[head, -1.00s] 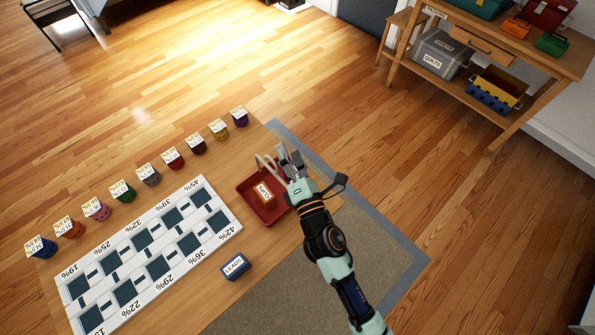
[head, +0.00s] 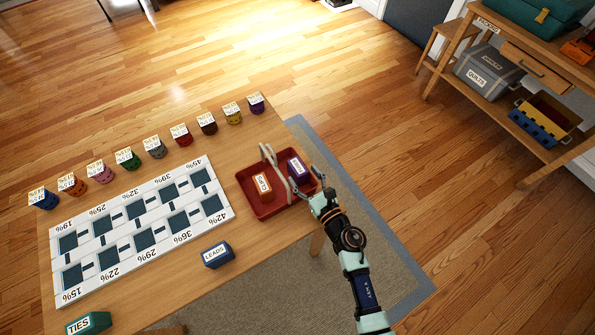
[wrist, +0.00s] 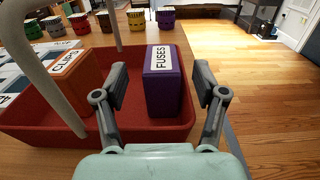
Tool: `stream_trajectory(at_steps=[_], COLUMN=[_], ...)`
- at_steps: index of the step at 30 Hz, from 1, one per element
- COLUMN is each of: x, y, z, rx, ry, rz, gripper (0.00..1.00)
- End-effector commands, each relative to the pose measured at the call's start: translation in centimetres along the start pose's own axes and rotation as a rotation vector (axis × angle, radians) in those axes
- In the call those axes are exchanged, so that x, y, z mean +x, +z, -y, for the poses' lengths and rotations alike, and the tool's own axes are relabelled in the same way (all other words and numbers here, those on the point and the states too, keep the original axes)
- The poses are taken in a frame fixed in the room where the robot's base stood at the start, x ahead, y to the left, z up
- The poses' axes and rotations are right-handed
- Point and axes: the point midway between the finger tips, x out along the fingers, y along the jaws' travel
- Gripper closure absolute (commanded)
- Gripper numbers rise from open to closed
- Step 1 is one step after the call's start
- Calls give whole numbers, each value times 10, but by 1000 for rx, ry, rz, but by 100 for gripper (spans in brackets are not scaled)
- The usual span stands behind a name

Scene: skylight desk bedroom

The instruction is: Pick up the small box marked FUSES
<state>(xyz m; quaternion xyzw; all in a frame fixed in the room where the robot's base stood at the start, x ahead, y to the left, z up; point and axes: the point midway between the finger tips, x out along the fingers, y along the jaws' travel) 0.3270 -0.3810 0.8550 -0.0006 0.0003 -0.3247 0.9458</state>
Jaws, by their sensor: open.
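The small purple box marked FUSES (wrist: 165,84) stands upright in the red tray (wrist: 50,130), at the tray's right side in the wrist view. In the head view the purple box (head: 297,168) is in the tray (head: 272,209) beside my gripper (head: 300,186). My gripper (wrist: 160,90) is open, with one finger on each side of the purple box in the wrist view. A gap shows between the box and the right finger.
An orange box marked CLIPS (wrist: 75,84) stands left of the purple box in the same tray. The tray's pale handle (head: 277,170) arches up between the two boxes. A blue LEADS box (head: 217,255) and a green TIES box (head: 88,323) are on the table.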

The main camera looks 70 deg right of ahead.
Motion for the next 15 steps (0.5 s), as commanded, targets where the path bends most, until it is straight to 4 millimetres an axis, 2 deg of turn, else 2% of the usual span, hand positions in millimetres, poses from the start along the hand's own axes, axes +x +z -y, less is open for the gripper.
stream_trajectory(at_steps=[3,10,15], x=[14,16,16], y=[0,0,0], z=[0,1,1], rx=[0,1,1], ry=[0,-2,-2], rz=[1,0,0], gripper=[29,29,57])
